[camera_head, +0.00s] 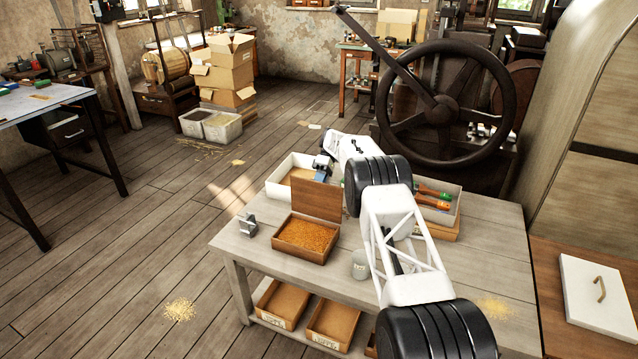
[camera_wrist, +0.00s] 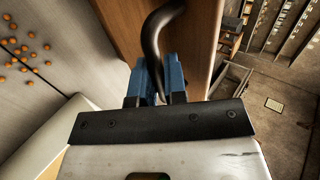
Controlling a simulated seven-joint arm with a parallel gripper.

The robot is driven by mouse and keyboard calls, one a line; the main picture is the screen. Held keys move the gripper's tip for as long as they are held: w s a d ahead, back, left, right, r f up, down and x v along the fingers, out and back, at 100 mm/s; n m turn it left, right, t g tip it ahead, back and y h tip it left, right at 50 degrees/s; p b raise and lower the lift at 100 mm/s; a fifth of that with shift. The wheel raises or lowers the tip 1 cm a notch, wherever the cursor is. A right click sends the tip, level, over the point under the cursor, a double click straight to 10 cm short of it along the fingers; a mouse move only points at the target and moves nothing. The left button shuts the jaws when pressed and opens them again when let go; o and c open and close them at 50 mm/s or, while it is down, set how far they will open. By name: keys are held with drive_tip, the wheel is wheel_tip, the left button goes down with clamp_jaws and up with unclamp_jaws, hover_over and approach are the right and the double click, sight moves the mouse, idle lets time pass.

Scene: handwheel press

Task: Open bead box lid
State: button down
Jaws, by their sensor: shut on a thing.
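The bead box (camera_head: 303,252) is a shallow wooden box full of orange-brown beads on the workbench. Its brown lid (camera_head: 316,198) stands raised, roughly upright, at the box's far side, leaving the beads exposed. My gripper (camera_head: 321,166) is behind the lid's upper edge in the head view, partly hidden by my wrist. In the wrist view, the blue fingers of my gripper (camera_wrist: 158,84) are shut on a dark curved handle (camera_wrist: 154,40) beside a brown wooden panel (camera_wrist: 192,40). The handle is hidden in the head view.
A white tray (camera_head: 276,187) stands behind the box. A grey metal block (camera_head: 247,225) is to its left and a small grey cup (camera_head: 360,266) to its right. Orange balls (camera_wrist: 22,55) lie on a pale surface in the wrist view. A large handwheel (camera_head: 440,108) stands behind the bench.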

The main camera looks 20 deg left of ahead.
drive_tip(key=shift+d+f, duration=0.1)
drive_tip(key=shift+f, duration=0.35)
drive_tip(key=c, duration=1.2)
unclamp_jaws()
drive_tip(key=shift+r, duration=0.2)
drive_tip(key=shift+o, duration=0.2)
drive_tip(key=shift+r, duration=0.25)
drive_tip(key=shift+r, duration=1.75)
drive_tip(key=s+d+r, duration=0.1)
drive_tip(key=s+d, duration=0.7)
drive_tip(key=s, duration=0.5)
drive_tip(key=shift+s+d+r, duration=0.15)
drive_tip(key=shift+s+d, duration=0.05)
drive_tip(key=shift+d, duration=0.05)
drive_tip(key=shift+d, duration=0.1)
